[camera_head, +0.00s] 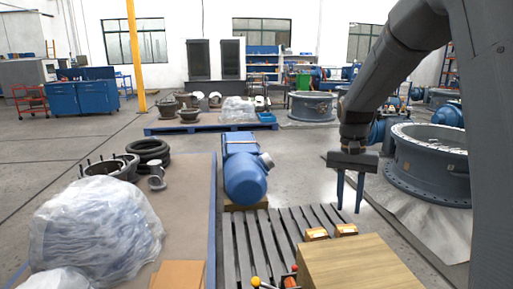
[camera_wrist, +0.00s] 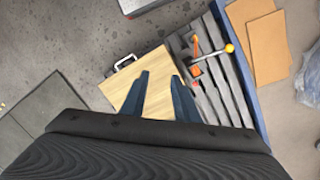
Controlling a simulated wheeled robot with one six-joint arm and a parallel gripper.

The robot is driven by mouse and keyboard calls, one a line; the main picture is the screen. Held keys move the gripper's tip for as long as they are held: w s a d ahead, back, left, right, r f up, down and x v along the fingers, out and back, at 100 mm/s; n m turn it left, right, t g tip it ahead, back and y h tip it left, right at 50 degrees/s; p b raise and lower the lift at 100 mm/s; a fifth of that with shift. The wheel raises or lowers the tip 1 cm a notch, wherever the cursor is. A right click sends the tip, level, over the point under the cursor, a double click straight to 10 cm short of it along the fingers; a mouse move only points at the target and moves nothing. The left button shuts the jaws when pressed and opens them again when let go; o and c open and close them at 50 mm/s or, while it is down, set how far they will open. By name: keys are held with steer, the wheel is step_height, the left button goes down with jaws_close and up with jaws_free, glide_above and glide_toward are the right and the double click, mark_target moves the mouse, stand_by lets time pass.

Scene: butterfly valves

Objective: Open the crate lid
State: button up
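The wooden crate (camera_head: 362,268) stands at the bottom right of the head view, with its pale flat top showing shut. In the wrist view the crate lid (camera_wrist: 120,88) lies below my gripper, and a metal handle (camera_wrist: 124,62) shows at its upper left edge. The handle cannot be made out in the head view. My gripper (camera_head: 349,209) hangs fingers down, seen above and behind the crate. In the wrist view its two dark fingers (camera_wrist: 160,76) are apart with nothing between them, over the lid. They look clear of the handle.
Small brass-coloured blocks (camera_head: 317,234) and a blue motor (camera_head: 245,178) are behind. A large flanged valve ring (camera_head: 430,165) stands at right.

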steer(key=s+a+f+n, duration=0.2)
steer(key=s, duration=0.5)
steer(key=s+a+f+n+t, duration=0.1)
steer(key=s+a+n, duration=0.1)
steer(key=s, duration=0.6)
steer(key=s+a+f+n, duration=0.1)
steer(key=s+a+f, duration=0.1)
steer(key=s, duration=0.5)
steer(key=shift+s+a+f+n, duration=0.15)
steer(key=shift+a+f+n, duration=0.15)
steer(key=shift+n, duration=0.1)
steer(key=shift+c, duration=1)
steer(key=shift+s+f, duration=0.1)
steer(key=shift+s, duration=0.15)
jaws_close()
